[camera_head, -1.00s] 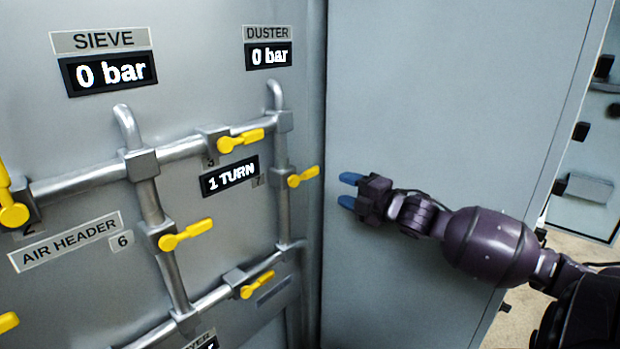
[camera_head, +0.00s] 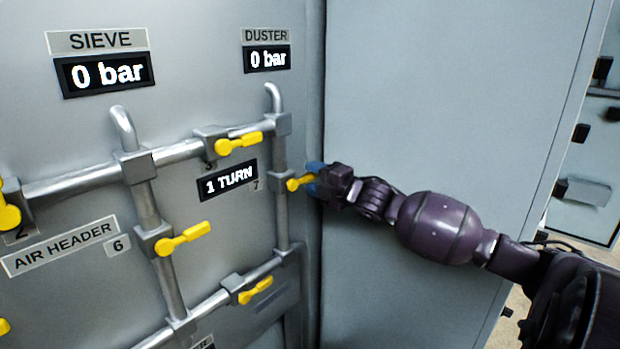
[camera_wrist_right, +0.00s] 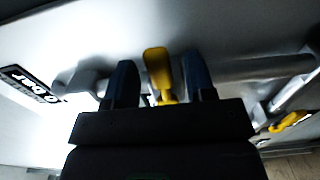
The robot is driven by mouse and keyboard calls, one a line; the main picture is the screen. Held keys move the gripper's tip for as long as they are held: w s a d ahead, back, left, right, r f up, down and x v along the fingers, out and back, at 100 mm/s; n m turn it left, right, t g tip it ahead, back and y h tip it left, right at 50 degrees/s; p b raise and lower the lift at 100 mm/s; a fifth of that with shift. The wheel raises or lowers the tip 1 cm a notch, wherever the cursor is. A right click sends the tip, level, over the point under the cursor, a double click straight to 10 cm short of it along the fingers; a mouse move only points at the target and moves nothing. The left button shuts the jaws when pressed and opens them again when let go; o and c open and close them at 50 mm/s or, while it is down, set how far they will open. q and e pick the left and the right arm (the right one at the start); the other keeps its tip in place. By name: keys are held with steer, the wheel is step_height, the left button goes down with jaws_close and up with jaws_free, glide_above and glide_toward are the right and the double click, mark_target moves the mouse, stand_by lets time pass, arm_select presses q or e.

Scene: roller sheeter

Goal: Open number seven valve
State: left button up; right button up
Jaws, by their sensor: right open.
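The number seven valve has a yellow handle (camera_head: 299,183) on the vertical pipe under the DUSTER display, beside a small "7" label (camera_head: 256,185). The handle points right and slightly up. My right gripper (camera_head: 315,180) is at the handle's free end, with blue fingertips above and below it. In the right wrist view the yellow handle (camera_wrist_right: 158,70) stands between the two open fingers (camera_wrist_right: 160,84), with gaps visible on both sides. My left gripper is not in view.
Other yellow valve handles are close by: number three (camera_head: 238,143), number six (camera_head: 183,239) and a lower one (camera_head: 255,290). A "1 TURN" display (camera_head: 227,180) is to the left. A grey panel (camera_head: 430,100) stands behind my right arm.

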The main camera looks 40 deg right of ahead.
steer(key=shift+w, duration=0.75)
steer(key=shift+c, duration=0.5)
jaws_close()
